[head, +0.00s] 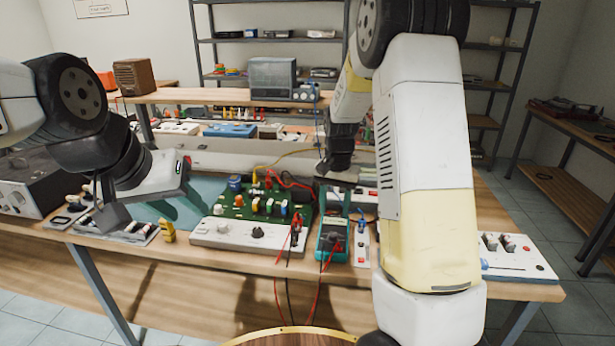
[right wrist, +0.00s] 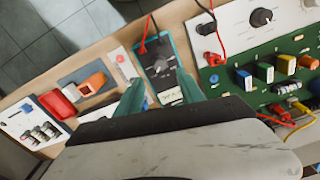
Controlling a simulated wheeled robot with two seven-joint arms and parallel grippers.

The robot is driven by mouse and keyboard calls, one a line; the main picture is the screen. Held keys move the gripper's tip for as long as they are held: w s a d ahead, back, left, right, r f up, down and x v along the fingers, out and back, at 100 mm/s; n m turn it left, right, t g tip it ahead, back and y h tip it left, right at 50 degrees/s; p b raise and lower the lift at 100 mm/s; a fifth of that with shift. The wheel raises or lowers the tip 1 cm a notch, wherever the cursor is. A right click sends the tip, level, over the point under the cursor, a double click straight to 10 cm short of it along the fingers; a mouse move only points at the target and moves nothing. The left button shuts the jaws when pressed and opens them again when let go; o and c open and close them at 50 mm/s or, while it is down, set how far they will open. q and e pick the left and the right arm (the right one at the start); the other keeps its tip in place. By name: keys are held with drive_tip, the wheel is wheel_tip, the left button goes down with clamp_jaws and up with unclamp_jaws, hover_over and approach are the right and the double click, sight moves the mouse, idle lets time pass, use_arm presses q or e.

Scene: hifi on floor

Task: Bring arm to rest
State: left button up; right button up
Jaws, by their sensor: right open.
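My left gripper (head: 178,204) hangs over the left part of the bench, its two teal fingers apart with nothing seen between them. My right gripper (head: 335,198) is above the teal multimeter (head: 333,241), partly hidden by its own wrist. In the right wrist view its teal fingers (right wrist: 160,95) are spread, with the multimeter (right wrist: 158,62) beyond and between them. I cannot tell how large the gap to the multimeter is. My right forearm covers much of the head view's right half.
A green circuit board (head: 262,205) with red leads lies left of the multimeter. A yellow piece (head: 168,232) stands near the bench's front edge. A white switch panel (head: 517,257) is at the right. Shelves (head: 270,40) stand behind.

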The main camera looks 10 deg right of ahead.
drive_tip(key=s+a+r+n+t+y, duration=0.1)
drive_tip(key=s+r+n+t, duration=0.2)
drive_tip(key=s+r, duration=0.6)
drive_tip(key=s+a+r+n+t+y, duration=0.1)
drive_tip(key=s+r+n+t, duration=0.2)
drive_tip(key=s+r, duration=0.7)
drive_tip(key=s, duration=0.5)
drive_tip(key=shift+s+r, duration=0.15)
